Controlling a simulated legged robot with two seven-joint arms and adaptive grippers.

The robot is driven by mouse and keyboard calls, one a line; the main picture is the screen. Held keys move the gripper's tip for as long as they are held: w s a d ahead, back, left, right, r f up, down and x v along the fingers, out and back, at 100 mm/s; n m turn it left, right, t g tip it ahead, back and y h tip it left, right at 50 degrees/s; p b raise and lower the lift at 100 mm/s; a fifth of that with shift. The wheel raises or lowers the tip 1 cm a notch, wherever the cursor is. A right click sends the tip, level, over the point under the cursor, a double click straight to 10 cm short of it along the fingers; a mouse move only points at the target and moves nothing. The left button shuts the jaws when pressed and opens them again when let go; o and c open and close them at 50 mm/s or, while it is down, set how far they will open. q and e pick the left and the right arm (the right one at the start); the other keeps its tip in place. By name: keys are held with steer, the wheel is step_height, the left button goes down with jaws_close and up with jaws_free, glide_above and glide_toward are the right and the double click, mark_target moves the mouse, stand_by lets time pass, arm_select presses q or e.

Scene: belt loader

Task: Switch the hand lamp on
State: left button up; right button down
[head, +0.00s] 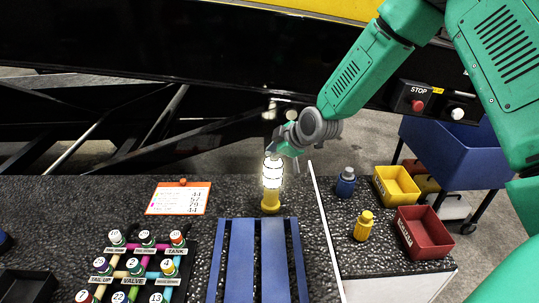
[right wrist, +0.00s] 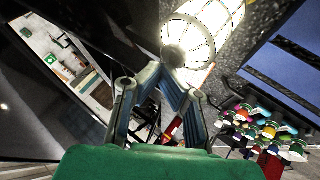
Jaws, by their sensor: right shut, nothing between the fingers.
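The hand lamp (head: 272,172) stands upright on the speckled dark worktop, with a yellow base and a wire cage around its bulb. The bulb glows bright white. My right gripper (head: 279,148) is shut and empty, just above the top of the lamp's cage. I cannot tell whether its fingertips touch the lamp. In the right wrist view the glowing caged lamp (right wrist: 205,30) shows close beyond the fingers. The lamp's switch cannot be made out. My left gripper is not in view.
Blue slats (head: 240,260) lie in front of the lamp. An orange-edged card (head: 179,198) and a board of numbered pieces (head: 138,270) are left. Right are a blue bottle (head: 345,184), yellow bottle (head: 364,227), yellow bin (head: 397,185), red bin (head: 423,233) and stop box (head: 412,98).

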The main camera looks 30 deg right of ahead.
steer(key=shift+d, duration=0.2)
steer(key=shift+r, duration=0.1)
steer(key=shift+a+r, duration=0.1)
steer(key=shift+r, duration=0.1)
step_height(320, 180, up, 4)
steer(key=p, duration=0.3)
steer(key=shift+a+f, duration=0.1)
steer(key=shift+f, duration=0.1)
steer(key=shift+r+p, duration=0.95)
steer(key=shift+r, duration=0.1)
steer(key=shift+f, duration=0.1)
